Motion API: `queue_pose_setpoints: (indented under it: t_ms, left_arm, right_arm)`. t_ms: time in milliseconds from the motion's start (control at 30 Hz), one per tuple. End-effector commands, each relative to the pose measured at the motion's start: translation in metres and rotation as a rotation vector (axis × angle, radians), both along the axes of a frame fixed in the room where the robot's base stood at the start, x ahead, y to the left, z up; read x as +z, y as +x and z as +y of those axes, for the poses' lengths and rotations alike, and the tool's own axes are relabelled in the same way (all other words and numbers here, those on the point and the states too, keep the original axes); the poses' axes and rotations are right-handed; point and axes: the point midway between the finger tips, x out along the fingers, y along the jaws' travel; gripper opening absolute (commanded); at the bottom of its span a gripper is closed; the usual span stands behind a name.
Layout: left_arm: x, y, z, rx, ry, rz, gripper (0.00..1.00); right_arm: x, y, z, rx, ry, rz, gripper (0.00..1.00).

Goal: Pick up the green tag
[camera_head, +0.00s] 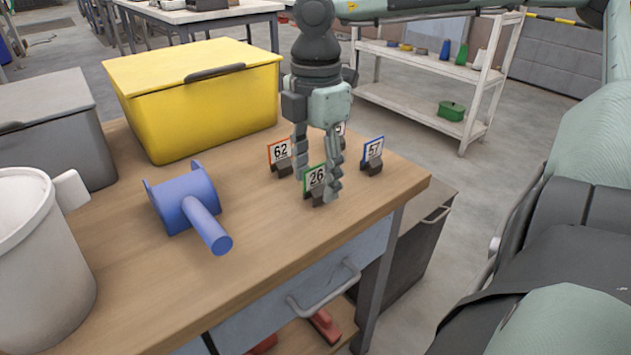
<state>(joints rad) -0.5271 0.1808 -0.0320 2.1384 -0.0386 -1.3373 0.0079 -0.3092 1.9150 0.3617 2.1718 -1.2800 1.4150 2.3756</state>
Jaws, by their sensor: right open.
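The green tag (316,180), a green-framed card marked 26 on a small dark base, stands on the wooden table near its right front corner. My right gripper (318,188) points down from above with its fingers apart. One finger is to the left of and behind the green tag, the other at its right edge; I cannot tell whether either touches it. An orange tag (280,151) marked 62 stands to the left, and a blue tag (373,150) marked 57 to the right. Another tag behind the gripper is mostly hidden. My left gripper is not in view.
On the wooden table (262,268) are a blue scoop (187,204), a white pitcher (40,262), a yellow lidded bin (204,112) and a grey bin (50,128). The table's front edge lies close to the tags. A white shelf (415,98) stands behind.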

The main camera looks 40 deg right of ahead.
Motion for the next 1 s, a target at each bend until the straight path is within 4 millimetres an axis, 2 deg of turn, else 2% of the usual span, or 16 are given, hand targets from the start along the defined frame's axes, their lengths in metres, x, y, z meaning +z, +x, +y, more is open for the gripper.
queue_pose_setpoints:
  t_ms: [167, 600, 867, 1000]
  left_arm:
    - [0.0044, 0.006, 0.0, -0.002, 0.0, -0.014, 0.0]
    - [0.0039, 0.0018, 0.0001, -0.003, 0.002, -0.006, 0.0]
    - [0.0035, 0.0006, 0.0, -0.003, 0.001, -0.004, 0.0]
    - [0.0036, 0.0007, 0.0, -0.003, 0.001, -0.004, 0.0]
  right_arm:
    - [-0.0002, 0.0001, 0.0, 0.0, 0.0, -0.001, 0.52]
    - [0.0001, 0.0001, 0.0, 0.0, 0.0, 0.0, 0.0]
    - [0.0014, 0.0002, 0.0, 0.0, 0.0, -0.001, 0.0]
    - [0.0092, 0.0006, -0.0003, -0.001, -0.001, -0.002, 0.0]
